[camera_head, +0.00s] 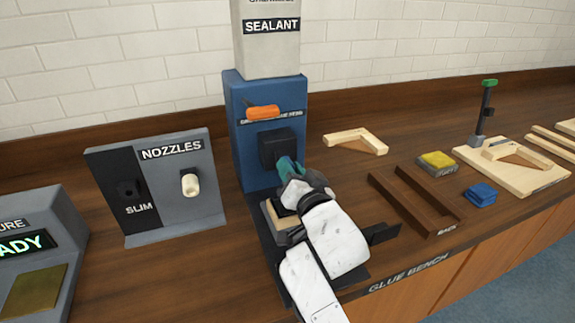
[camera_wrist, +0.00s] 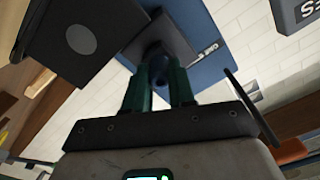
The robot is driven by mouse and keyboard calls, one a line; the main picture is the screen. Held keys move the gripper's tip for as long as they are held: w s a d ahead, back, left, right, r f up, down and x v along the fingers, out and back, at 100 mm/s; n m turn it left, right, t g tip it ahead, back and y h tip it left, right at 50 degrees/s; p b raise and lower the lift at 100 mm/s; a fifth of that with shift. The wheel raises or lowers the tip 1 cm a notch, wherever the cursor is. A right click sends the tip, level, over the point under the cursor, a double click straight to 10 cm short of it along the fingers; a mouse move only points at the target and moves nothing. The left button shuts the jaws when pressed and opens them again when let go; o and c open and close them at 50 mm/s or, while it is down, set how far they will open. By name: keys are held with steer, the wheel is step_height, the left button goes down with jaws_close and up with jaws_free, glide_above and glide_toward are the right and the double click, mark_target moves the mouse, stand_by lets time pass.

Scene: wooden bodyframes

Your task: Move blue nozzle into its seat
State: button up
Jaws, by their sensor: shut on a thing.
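My gripper (camera_head: 288,166) has teal fingers, shut on the blue nozzle. It is at the front of the black block (camera_head: 270,142) on the blue dispenser (camera_head: 240,110). In the wrist view my gripper (camera_wrist: 161,84) points at the dark block (camera_wrist: 160,45), with the small dark blue nozzle (camera_wrist: 158,66) between its fingertips. The nozzle is hidden by my fingers and hand in the head view. Its tip appears close to the block, but I cannot tell whether it is inserted or only touching.
A nozzle board (camera_head: 165,205) stands left, with a cream nozzle (camera_head: 190,185) and a bare dark mount marked SLIM (camera_head: 128,190). An orange handle (camera_head: 262,112) sits above the block. Wooden frame pieces (camera_head: 357,141), a yellow-topped sponge (camera_head: 437,162) and blue cloth (camera_head: 481,194) lie right.

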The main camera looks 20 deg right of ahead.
jaws_close()
steer(key=shift+s, duration=0.7)
stand_by(0.4)
steer(key=shift+s+p, duration=0.55)
steer(key=shift+s, duration=0.55)
